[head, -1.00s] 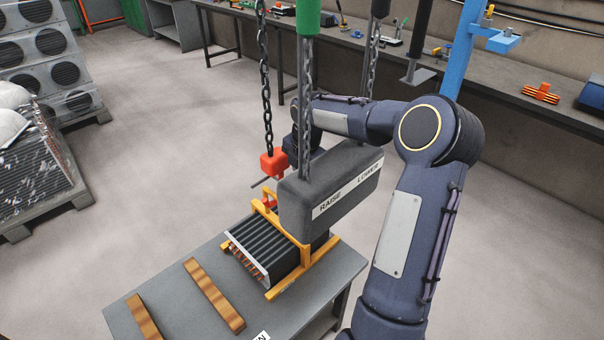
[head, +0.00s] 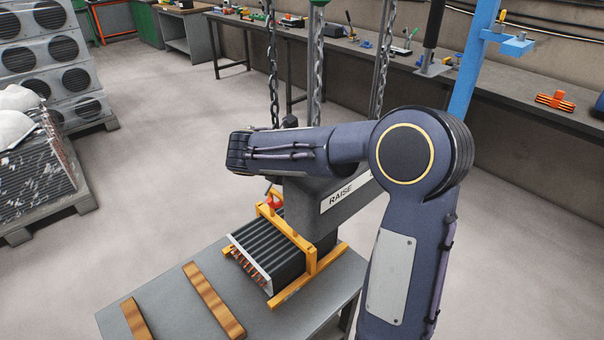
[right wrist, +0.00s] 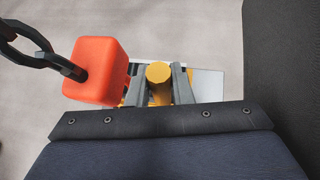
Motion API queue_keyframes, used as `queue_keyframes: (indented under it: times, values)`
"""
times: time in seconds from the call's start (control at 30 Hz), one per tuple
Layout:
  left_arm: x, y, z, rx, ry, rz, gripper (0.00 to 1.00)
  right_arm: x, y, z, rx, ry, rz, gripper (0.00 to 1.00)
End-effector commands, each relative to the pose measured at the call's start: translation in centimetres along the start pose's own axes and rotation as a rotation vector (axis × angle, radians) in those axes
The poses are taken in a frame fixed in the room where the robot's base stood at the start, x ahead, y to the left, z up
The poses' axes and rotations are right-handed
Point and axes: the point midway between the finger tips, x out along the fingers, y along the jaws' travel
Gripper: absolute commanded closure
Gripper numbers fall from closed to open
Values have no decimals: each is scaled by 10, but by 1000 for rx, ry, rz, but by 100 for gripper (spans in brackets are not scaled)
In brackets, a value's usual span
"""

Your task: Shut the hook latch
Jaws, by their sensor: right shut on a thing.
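A red hook (head: 272,203) shows at the top of the orange lifting frame (head: 311,262) around a finned coil (head: 268,250). In the right wrist view, the red hook block (right wrist: 97,72) hangs from a dark chain (right wrist: 38,42), left of my gripper. My right gripper (right wrist: 157,73) has its two grey fingers closed on a yellow round piece (right wrist: 158,82), beside the block. I cannot tell for sure whether this piece is the latch. My left gripper is not in view.
The coil stands on a grey table (head: 245,318) with wooden strips (head: 213,298). A workbench (head: 400,60) runs along the back wall.

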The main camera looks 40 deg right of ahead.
Motion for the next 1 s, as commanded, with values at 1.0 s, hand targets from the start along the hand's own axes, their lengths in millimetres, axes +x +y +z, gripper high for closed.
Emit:
queue_keyframes:
  times: [1.0]
  values:
    - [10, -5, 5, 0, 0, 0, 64, -8, 2, -6, -34, -185, -20, 70]
